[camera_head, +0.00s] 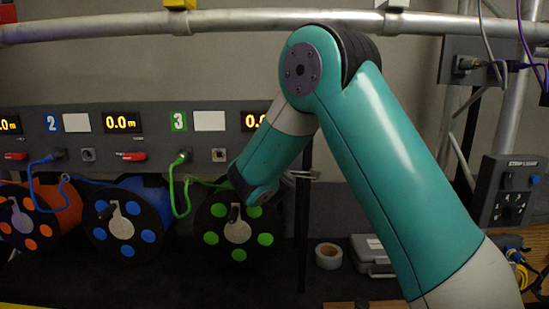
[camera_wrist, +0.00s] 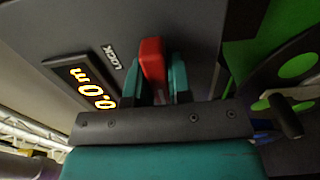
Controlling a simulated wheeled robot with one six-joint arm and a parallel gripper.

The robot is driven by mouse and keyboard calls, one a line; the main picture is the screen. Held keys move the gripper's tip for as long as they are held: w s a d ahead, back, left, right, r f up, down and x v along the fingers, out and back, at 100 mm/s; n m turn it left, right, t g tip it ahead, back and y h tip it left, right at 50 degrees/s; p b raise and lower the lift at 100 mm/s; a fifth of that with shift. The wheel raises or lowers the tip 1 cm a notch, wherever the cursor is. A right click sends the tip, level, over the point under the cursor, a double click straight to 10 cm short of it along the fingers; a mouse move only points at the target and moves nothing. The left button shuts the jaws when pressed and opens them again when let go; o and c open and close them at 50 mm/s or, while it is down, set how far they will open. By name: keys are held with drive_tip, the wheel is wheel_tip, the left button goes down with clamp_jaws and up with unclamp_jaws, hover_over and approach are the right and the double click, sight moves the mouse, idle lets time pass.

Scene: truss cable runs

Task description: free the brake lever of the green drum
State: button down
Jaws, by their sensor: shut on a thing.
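The green drum (camera_head: 238,250) stands at the right end of the drum row in the head view, black-faced with green discs and a crank. Part of it shows at the right of the wrist view (camera_wrist: 298,65). Its brake lever is the red handle (camera_wrist: 152,60) on the grey panel in the wrist view, beside the printed word LOCK. My gripper (camera_wrist: 155,78) has its teal fingers on either side of this red handle, shut on it. In the head view my arm hides this lever and the gripper's fingers.
Blue drum (camera_head: 123,222) and orange drum (camera_head: 30,217) stand to the left, with their own red levers on the panel. A green cable (camera_head: 172,190) hangs from panel 3. A tape roll (camera_head: 328,256) and grey case (camera_head: 370,252) lie at right. A truss tube (camera_head: 230,20) crosses above.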

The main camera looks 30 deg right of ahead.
drive_tip(key=c, duration=1)
unclamp_jaws()
drive_tip(key=shift+c, duration=0.2)
drive_tip(key=shift+s, duration=0.1)
drive_tip(key=shift+s+a+f+b, duration=0.1)
drive_tip(key=shift+s+a+b, duration=0.15)
drive_tip(key=shift+a+b, duration=0.1)
drive_tip(key=b+v, duration=0.7)
drive_tip(key=v, duration=0.9)
drive_tip(key=shift+s, duration=0.25)
